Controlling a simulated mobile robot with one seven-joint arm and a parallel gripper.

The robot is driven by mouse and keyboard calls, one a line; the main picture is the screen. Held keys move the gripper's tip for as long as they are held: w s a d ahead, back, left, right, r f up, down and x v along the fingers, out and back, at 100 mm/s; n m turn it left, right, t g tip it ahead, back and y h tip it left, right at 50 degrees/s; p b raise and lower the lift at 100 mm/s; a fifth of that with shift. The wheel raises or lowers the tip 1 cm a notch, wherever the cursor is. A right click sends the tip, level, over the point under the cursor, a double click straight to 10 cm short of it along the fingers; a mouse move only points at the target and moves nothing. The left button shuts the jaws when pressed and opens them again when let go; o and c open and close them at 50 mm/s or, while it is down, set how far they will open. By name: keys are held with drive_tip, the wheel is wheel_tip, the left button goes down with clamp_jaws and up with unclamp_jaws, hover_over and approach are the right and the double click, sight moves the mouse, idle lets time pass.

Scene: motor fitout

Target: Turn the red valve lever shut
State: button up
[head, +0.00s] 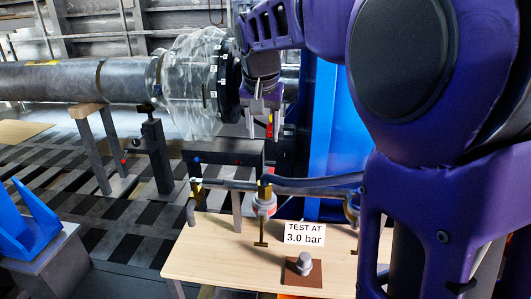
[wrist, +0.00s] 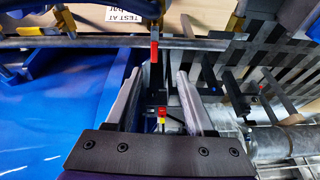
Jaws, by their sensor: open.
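The red valve lever (wrist: 154,51) shows in the wrist view. My gripper (wrist: 160,73) is open, with one finger on each side of the gap and nothing held. In the head view my gripper (head: 264,132) points down above the pipe rig (head: 233,185). A red piece shows between its fingers there; I cannot tell whether it is the lever. Contact with the lever is not visible.
A wooden bench (head: 205,262) carries a "TEST AT 3.0 bar" sign (head: 304,234) and a brown block with a metal knob (head: 303,266). Brass valves and a gauge (head: 264,203) sit along the rig. A red-and-yellow fitting (wrist: 162,117) lies below the fingers. A blue panel (wrist: 60,100) stands left.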

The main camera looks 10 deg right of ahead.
sight(271, 172)
drive_tip(key=shift+n+t, duration=0.3)
drive_tip(key=b+x, duration=0.1)
drive_tip(key=x, duration=0.4)
drive_tip(key=d+x, duration=0.1)
drive_tip(key=x, duration=0.5)
drive_tip(key=w+d+b+x, duration=0.1)
drive_tip(key=x, duration=0.5)
drive_tip(key=shift+w+r+b, duration=0.15)
drive_tip(key=shift+r+b, duration=0.05)
drive_tip(key=shift+b, duration=0.15)
clamp_jaws()
idle(0.4)
